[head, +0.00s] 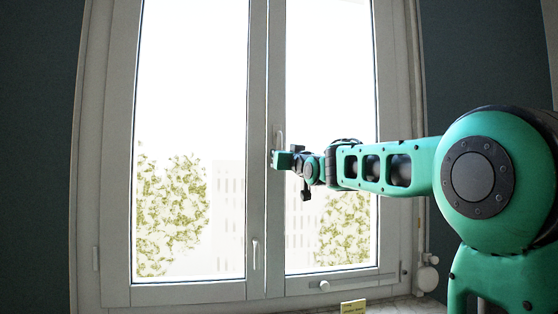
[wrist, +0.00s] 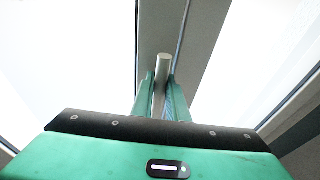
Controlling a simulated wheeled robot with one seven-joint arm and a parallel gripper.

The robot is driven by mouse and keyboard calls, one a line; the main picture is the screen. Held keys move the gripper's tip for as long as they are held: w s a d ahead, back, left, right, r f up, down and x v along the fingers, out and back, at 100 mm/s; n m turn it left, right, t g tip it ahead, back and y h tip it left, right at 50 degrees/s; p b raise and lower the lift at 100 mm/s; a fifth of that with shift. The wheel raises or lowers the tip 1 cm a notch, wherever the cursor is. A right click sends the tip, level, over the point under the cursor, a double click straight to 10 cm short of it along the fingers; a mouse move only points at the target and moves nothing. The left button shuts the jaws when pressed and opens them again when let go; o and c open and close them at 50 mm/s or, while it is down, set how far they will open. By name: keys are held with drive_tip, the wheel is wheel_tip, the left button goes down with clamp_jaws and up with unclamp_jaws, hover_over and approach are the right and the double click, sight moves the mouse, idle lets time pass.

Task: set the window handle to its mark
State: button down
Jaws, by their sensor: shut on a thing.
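The window handle (head: 280,138) is a slim pale lever on the middle frame of the window, standing upright. My gripper (head: 275,158) is at its lower part, reaching in from the right. In the wrist view the two green fingers (wrist: 163,84) are shut on the handle (wrist: 163,63), one on each side, and its rounded end sticks out past the fingertips. My gripper hides the handle's lower part and its base. I cannot make out a mark for the handle in either view.
A second, smaller handle (head: 255,253) sits lower on the middle frame. A horizontal bar (head: 350,283) runs along the bottom of the right sash. A yellow card (head: 353,307) stands on the sill below. Large glass panes (head: 192,120) flank the middle frame.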

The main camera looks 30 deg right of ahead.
drive_tip(key=shift+s+a+r, duration=0.1)
drive_tip(key=shift+r, duration=0.15)
drive_tip(key=c, duration=1.7)
unclamp_jaws()
drive_tip(key=shift+f, duration=0.15)
drive_tip(key=shift+s, duration=0.15)
drive_tip(key=v, duration=1)
drive_tip(key=shift+s+f, duration=0.15)
drive_tip(key=shift+s, duration=0.05)
